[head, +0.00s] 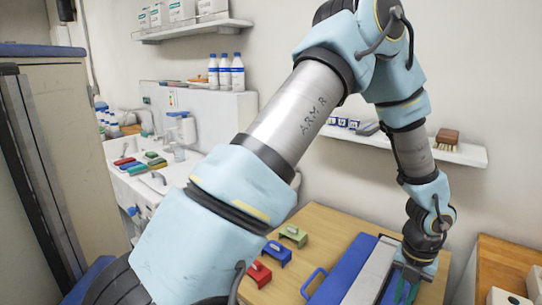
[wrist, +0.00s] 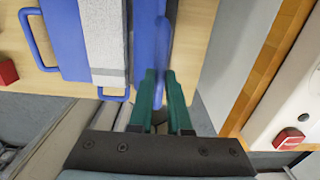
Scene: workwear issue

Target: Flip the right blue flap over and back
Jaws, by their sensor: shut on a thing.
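A folding piece lies on the wooden table (head: 318,222). It has a left blue flap (head: 343,268) with a looped handle (head: 312,284), a pale grey middle panel (head: 371,274) and a right blue flap (wrist: 143,30). The left flap (wrist: 64,35) and grey panel (wrist: 105,42) also show in the wrist view. My gripper (wrist: 161,76), with green fingers, is shut on the right flap near its near end. The right flap looks narrower than the left one; I cannot tell its exact tilt. In the head view my gripper (head: 406,283) partly hides it.
Red (head: 258,274), blue (head: 277,254) and green (head: 293,235) small handled blocks stand left of the folding piece. A wooden-topped unit (head: 503,262) is at the right, across a gap. A wall shelf (head: 445,151) with a brush is behind my arm.

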